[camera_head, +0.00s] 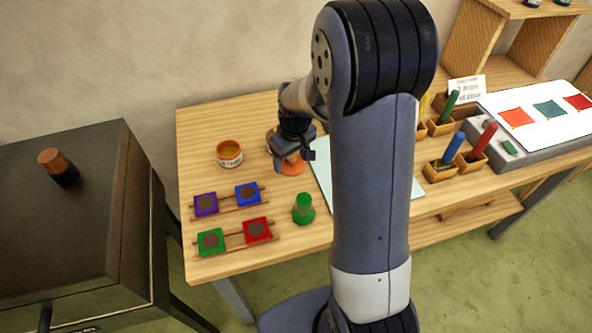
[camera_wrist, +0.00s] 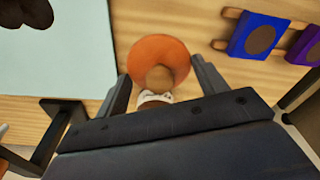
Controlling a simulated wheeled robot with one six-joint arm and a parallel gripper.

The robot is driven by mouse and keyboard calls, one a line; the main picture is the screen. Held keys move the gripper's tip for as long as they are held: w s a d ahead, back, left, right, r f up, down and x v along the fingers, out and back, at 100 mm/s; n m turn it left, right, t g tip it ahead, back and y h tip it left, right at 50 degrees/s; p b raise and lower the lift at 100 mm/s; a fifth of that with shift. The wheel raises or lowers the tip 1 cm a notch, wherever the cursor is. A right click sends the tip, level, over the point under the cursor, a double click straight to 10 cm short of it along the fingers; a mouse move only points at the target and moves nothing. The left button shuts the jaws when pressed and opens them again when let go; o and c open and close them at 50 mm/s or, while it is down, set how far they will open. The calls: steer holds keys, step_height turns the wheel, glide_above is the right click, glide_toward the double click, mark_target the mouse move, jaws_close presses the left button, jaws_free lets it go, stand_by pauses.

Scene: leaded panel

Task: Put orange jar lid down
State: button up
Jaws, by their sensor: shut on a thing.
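The orange jar lid (camera_head: 293,166) is a round orange disc with a knob, just under my gripper (camera_head: 291,153) in the head view. In the wrist view the lid (camera_wrist: 160,46) lies beyond my fingers, and its brownish knob (camera_wrist: 160,78) is between them. My gripper (camera_wrist: 163,84) is shut on the lid. The lid is at or close above the wooden table (camera_head: 240,115); I cannot tell whether it touches. An open orange-rimmed jar (camera_head: 230,158) with a pale label stands to the left of the lid.
Another jar-like thing (camera_head: 271,139) is partly hidden behind my gripper. Purple (camera_head: 206,205), blue (camera_head: 248,195), green (camera_head: 211,241) and red (camera_head: 257,229) squares rest on wooden rails in front. A green knobbed object (camera_head: 303,209) stands nearby. A pale sheet (camera_head: 321,177) lies to the right.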

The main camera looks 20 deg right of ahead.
mark_target(292, 164)
steer(key=shift+f+p, duration=0.3)
steer(key=shift+f, duration=2.3)
steer(key=shift+f, duration=0.2)
steer(key=o, duration=0.9)
steer(key=shift+o, duration=0.2)
steer(key=shift+r, duration=0.1)
steer(key=r, duration=0.4)
steer(key=s+r, duration=0.1)
steer(key=r, duration=0.3)
steer(key=r+b, duration=0.1)
steer(key=r, duration=0.3)
steer(key=shift+s+d+r, duration=0.1)
steer(key=shift+s+d, duration=0.1)
steer(key=shift+d, duration=0.05)
